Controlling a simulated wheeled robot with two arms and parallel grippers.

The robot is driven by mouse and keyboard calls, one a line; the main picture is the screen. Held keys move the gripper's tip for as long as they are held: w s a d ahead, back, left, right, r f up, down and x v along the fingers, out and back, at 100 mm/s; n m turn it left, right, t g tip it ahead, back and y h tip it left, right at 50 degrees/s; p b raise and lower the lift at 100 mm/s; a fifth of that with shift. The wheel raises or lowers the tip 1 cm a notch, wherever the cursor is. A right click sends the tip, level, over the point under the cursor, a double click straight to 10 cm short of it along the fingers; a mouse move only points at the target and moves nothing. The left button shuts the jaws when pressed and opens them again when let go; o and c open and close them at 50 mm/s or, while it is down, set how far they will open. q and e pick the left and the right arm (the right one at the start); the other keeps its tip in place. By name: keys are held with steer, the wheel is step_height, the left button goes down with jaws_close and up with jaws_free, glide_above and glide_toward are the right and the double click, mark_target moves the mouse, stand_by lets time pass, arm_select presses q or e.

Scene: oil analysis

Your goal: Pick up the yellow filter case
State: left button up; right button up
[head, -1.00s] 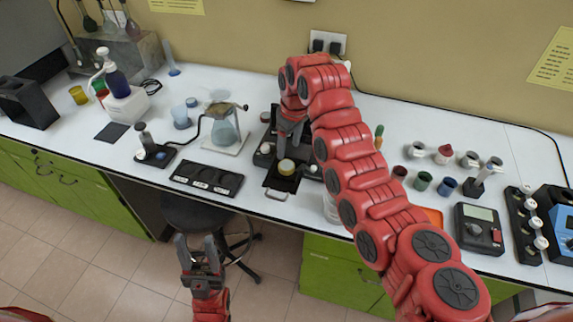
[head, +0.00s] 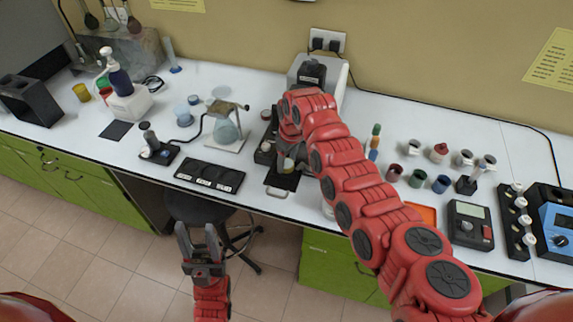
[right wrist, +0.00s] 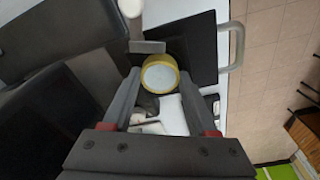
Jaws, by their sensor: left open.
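The yellow filter case (right wrist: 158,74), a yellow ring with a pale disc inside, shows between the fingertips of my right gripper (right wrist: 159,84) in the right wrist view. The fingers are close on both sides of it; I cannot tell whether they press on it. In the head view my right gripper (head: 291,152) is low over the black plate (head: 280,183) at the table's front edge, and the arm partly hides the case. My left gripper (head: 200,246) is open and empty, in front of the table and away from it.
A flask stand (head: 226,128) and a black slotted tray (head: 209,176) are left of the right gripper. Several small coloured jars (head: 418,178) stand to its right, with a meter (head: 469,222) beyond. A white device (head: 318,78) stands behind the arm.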

steer(key=c, duration=0.7)
steer(key=shift+r, duration=0.1)
